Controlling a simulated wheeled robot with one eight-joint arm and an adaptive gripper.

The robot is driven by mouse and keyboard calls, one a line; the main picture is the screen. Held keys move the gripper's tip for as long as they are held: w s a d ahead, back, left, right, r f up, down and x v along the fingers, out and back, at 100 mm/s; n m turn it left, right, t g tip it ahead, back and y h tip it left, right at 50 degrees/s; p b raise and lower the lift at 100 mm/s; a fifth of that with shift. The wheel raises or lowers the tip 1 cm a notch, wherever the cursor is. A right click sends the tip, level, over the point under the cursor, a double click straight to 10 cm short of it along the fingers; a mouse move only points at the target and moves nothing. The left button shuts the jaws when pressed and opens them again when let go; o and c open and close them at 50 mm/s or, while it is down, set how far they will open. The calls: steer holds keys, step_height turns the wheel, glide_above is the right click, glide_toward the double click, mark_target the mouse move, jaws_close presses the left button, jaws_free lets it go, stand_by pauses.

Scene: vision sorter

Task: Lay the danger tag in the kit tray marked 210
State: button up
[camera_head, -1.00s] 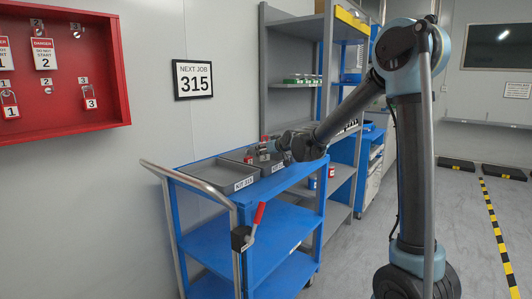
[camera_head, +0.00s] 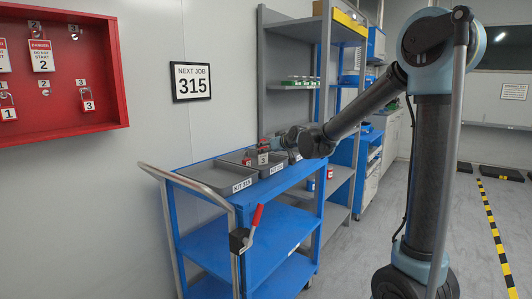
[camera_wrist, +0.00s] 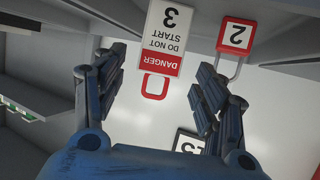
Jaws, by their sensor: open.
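The danger tag (camera_wrist: 163,40), white with a red band and a number 3, shows upside down in the wrist view. It appears between the spread fingers of my gripper (camera_wrist: 162,62), which is open and not touching it as far as I can see. In the head view the tag (camera_head: 263,158) shows small at the farther grey kit tray (camera_head: 277,171), with my gripper just behind and above it. That tray's label is too small to read surely; it seems to start with 2. The nearer tray (camera_head: 212,188) reads KIT 315.
A red padlock marked 2 (camera_wrist: 237,35) is beside the tag. The trays stand on a blue trolley (camera_head: 215,240) with a handle. A sign (camera_head: 192,81) reads NEXT JOB 315. A red lockout board (camera_head: 75,75) is at left, a shelf rack (camera_head: 292,55) behind.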

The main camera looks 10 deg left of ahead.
steer(key=shift+v, duration=3.45)
steer(key=s+d+f+m+g+h, duration=0.1)
steer(key=s+d+f+h, duration=0.2)
steer(key=d, duration=0.5)
steer(key=s+d+f+m+g+h, duration=0.1)
steer(key=s+d+f+m, duration=0.1)
steer(key=s+d+f, duration=0.5)
steer(key=s+d+m+g+h, duration=0.1)
steer(key=s+d, duration=0.2)
steer(key=d, duration=0.7)
steer(key=s+d+f+m+g+h, duration=0.2)
steer(key=s+d+f, duration=0.4)
steer(key=s+d, duration=0.2)
steer(key=s+d+f+m+g+h, duration=0.2)
steer(key=s+d+f, duration=0.4)
steer(key=s+d, duration=0.3)
steer(key=s, duration=0.3)
steer(key=shift+s+f+m+h, duration=0.2)
steer(key=shift+s+m+h, duration=0.1)
steer(key=shift+s+m, duration=0.1)
